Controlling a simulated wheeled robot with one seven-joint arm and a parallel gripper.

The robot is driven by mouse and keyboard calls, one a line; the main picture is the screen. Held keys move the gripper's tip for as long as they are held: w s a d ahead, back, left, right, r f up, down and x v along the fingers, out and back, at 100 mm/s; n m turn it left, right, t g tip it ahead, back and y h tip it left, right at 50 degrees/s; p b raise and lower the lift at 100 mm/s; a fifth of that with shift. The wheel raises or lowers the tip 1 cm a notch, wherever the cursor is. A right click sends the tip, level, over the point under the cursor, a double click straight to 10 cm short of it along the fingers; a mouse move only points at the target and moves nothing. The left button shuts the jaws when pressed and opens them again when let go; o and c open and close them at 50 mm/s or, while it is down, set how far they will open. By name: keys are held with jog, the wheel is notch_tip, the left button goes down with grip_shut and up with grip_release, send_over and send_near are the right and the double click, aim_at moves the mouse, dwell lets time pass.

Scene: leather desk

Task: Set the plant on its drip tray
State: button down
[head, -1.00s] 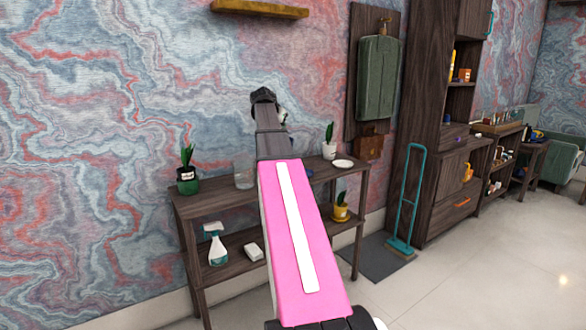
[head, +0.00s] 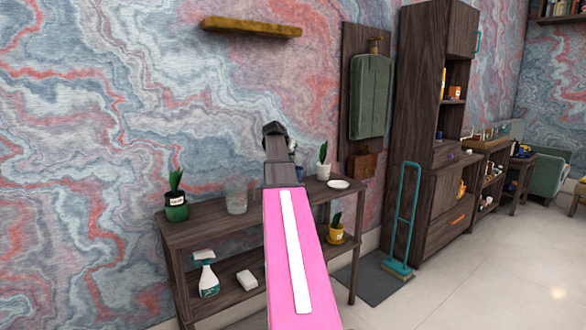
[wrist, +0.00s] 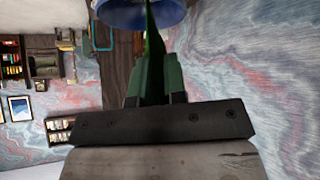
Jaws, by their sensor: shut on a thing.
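My gripper (wrist: 155,72) is shut on the plant's dark green leaf (wrist: 152,25) in the wrist view. Below the leaf is a round blue pot (wrist: 122,17), cut off by the top edge of the frame. In the head view my gripper (head: 273,130) is over the back of the dark wooden shelf table (head: 215,228), and my arm hides most of what it holds. A small white dish (head: 340,184) lies bare on the table top's right end; it looks like a drip tray. A blue patch (head: 299,172) shows beside my arm; I cannot tell what it is.
On the table top stand a plant in a green pot (head: 176,198), a clear glass (head: 236,197) and a plant in a white pot (head: 323,164). The lower shelf holds a spray bottle (head: 206,275), a white block (head: 247,280) and a yellow-potted plant (head: 336,232).

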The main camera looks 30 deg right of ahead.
jog(key=shift+s+d+f, duration=0.1)
jog(key=shift+d+f, duration=0.5)
jog(key=shift+d, duration=0.2)
jog(key=shift+f, duration=1.9)
jog(key=c, duration=1.2)
grip_release()
jog(key=shift+o, duration=0.2)
jog(key=v, duration=1.2)
